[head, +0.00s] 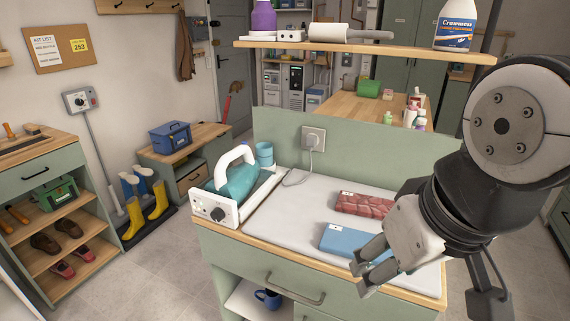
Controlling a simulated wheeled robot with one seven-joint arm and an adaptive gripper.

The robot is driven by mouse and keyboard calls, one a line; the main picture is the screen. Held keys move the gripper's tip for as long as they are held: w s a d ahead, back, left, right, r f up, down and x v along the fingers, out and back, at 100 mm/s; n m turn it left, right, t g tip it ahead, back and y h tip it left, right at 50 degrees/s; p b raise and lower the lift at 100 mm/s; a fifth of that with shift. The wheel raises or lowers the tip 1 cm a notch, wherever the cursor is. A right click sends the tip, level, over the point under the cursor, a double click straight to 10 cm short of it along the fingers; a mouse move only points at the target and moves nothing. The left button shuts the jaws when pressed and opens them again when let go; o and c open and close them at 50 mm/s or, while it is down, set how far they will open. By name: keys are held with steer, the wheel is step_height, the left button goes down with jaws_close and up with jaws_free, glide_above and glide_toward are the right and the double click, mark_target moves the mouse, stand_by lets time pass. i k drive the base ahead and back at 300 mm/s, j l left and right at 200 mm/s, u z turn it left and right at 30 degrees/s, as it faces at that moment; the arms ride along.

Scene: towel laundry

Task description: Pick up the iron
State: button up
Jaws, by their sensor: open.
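The iron (237,181) is teal with a white handle (235,155). It rests on a white base with a dark dial (218,214) at the left end of the counter. My gripper (362,279) is at the right, over the front part of the counter near a folded blue towel (342,240). It is open and apart from the iron, well to its right. The gripper partly hides the right end of the blue towel.
A folded red patterned towel (364,203) lies on the white pad (310,195). A teal cup (264,153) stands behind the iron. A cord runs to a wall socket (313,138). A wooden shelf (400,52) with bottles overhangs the counter's back.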

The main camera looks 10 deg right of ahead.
mark_target(237, 183)
steer(key=i+j+z, duration=0.1)
steer(key=i+j, duration=0.15)
steer(key=j, duration=0.2)
steer(key=i+j+z, duration=0.1)
steer(key=i+j, duration=0.15)
steer(key=j, duration=0.25)
steer(key=i+j+z, duration=0.1)
steer(key=j, duration=0.35)
steer(key=i+j+z, duration=0.1)
steer(key=i+j, duration=0.2)
steer(key=j, duration=0.25)
steer(key=i+j+z, duration=0.1)
steer(key=j, duration=0.4)
steer(key=i+j+z, duration=0.1)
steer(key=i+j, duration=0.15)
steer(key=j, duration=0.3)
steer(key=i+j+z, duration=0.1)
steer(key=j, duration=0.45)
steer(key=i+j+z, duration=0.1)
steer(key=j, duration=0.45)
steer(key=i, duration=0.1)
